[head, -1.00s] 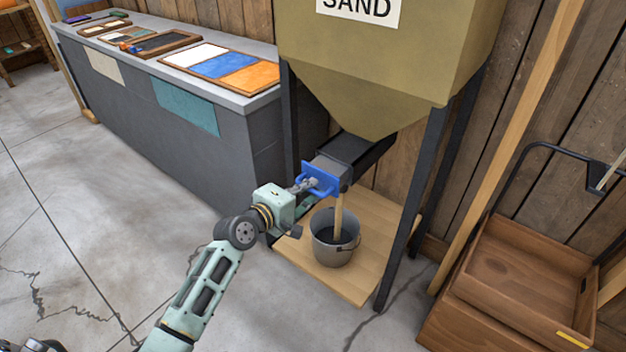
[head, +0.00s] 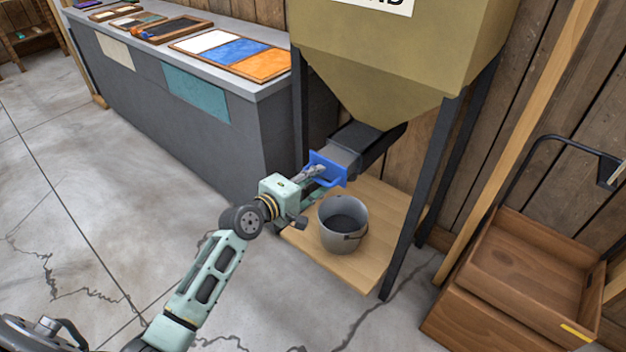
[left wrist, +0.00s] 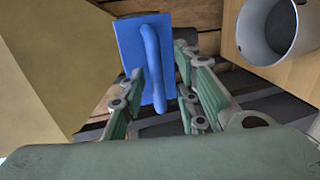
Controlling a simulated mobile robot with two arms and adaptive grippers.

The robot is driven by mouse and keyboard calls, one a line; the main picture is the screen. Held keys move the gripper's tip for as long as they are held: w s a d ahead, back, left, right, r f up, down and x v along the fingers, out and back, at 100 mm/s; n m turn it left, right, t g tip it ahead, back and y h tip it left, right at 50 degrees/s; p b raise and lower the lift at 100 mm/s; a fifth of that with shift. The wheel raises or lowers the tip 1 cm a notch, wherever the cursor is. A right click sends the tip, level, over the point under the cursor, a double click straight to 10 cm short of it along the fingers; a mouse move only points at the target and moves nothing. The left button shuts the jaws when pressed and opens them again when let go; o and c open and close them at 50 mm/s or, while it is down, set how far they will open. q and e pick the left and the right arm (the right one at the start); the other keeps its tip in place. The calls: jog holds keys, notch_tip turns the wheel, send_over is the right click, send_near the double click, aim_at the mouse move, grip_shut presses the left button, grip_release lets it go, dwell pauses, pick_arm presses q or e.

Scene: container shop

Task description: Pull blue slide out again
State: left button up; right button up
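The blue slide (head: 328,170) is a flat plate with a handle at the mouth of the dark chute (head: 362,146) under the sand hopper (head: 400,60). In the left wrist view, the blue slide (left wrist: 130,45) shows its upright curved handle between my fingers. My left gripper (head: 312,176) is at the handle; in the wrist view, the left gripper (left wrist: 160,75) has its fingers apart on either side, with a gap on the right. A grey bucket (head: 342,240) stands below the chute, with no sand stream falling. Its fill level is unclear. My right gripper is not in view.
The bucket stands on a wooden board (head: 375,272) between the hopper's dark legs (head: 425,190). A grey counter (head: 190,130) with colour trays is behind on the left. A wooden cart (head: 510,290) stands at the right. The concrete floor at left is clear.

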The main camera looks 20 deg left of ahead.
pick_arm(q)
jog(key=v, duration=1.2)
